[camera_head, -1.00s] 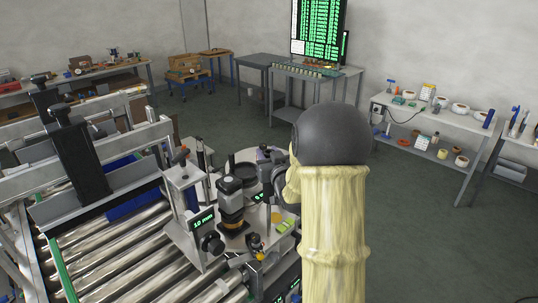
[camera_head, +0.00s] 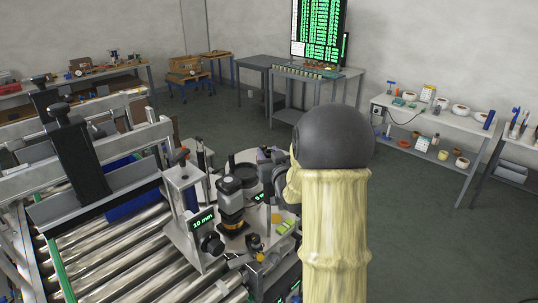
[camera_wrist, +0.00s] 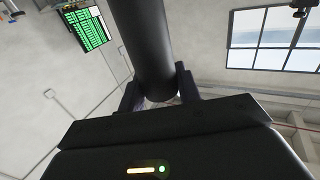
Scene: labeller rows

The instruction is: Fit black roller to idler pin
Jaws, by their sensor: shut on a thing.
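My gripper (camera_wrist: 158,88) is shut on a black roller (camera_wrist: 150,40) in the wrist view. The roller is a smooth dark cylinder that stands out from between the two fingers to the top edge of the picture. In the head view my arm hides much of the grip; part of the dark gripper (camera_head: 268,165) shows beside the labeller's plate (camera_head: 215,262). I cannot single out the idler pin among the labeller's parts, and I cannot tell how close the roller is to it.
A dark knob column (camera_head: 230,200) and a post with a "10 mm" display (camera_head: 203,220) stand on the labeller. A roller conveyor (camera_head: 120,260) lies to the left. A bench with small items (camera_head: 435,115) stands at the right, with clear floor before it.

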